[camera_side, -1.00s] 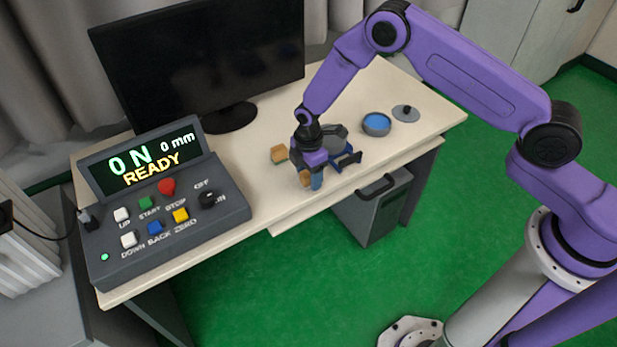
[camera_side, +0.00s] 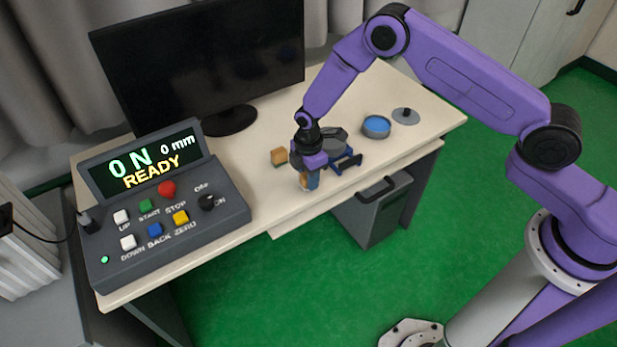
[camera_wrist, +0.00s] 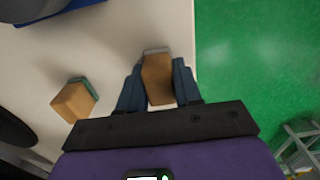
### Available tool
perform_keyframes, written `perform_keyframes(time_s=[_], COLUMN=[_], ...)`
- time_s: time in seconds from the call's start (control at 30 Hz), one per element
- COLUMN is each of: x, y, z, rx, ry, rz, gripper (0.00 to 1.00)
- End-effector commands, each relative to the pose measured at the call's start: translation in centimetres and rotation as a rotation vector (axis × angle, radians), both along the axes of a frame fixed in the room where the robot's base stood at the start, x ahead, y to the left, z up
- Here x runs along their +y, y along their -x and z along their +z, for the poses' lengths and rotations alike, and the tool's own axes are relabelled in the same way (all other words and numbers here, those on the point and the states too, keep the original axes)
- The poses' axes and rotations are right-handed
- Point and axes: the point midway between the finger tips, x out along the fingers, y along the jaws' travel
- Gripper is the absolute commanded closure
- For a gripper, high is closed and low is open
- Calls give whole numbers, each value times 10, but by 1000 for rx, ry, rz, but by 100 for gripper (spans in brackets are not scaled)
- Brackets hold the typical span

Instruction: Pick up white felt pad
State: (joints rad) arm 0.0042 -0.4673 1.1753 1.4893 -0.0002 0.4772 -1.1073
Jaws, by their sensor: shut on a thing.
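The white felt pad (camera_wrist: 156,50) shows as a pale layer on the far end of a tan block. The tan block (camera_wrist: 158,80) is between the two blue fingers of my gripper (camera_wrist: 157,88) in the wrist view. My gripper is shut on it. In the side view my gripper (camera_side: 308,181) is low near the front edge of the desk, with a bit of the tan block showing between the fingers. I cannot tell whether the pad touches the desk.
Another tan block (camera_wrist: 73,102) with a green layer lies to the left. A blue-and-grey device (camera_side: 345,162) is close on the right in the side view, with a blue dish (camera_side: 376,125) beyond. A control box (camera_side: 165,225) and a monitor (camera_side: 200,60) stand on the desk.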

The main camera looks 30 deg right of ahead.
Motion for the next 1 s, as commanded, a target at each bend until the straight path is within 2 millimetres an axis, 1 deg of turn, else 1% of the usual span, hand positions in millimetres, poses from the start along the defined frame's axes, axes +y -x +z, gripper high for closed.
perform_keyframes(time_s=[0.17,0.2,0.27,0.57,0.6,0.8,1.0], x=[0,0,-2,-17,-20,-32,-42], y=[-1,-1,6,46,54,88,114], z=[20,27,34,86,90,105,117], rx=[-4,-4,-1,-3,-1,0,0], ry=[-2,-2,-1,-2,-1,0,0], rz=[0,0,0,1,1,1,1], gripper=[96,96,96,96,96,96,96])
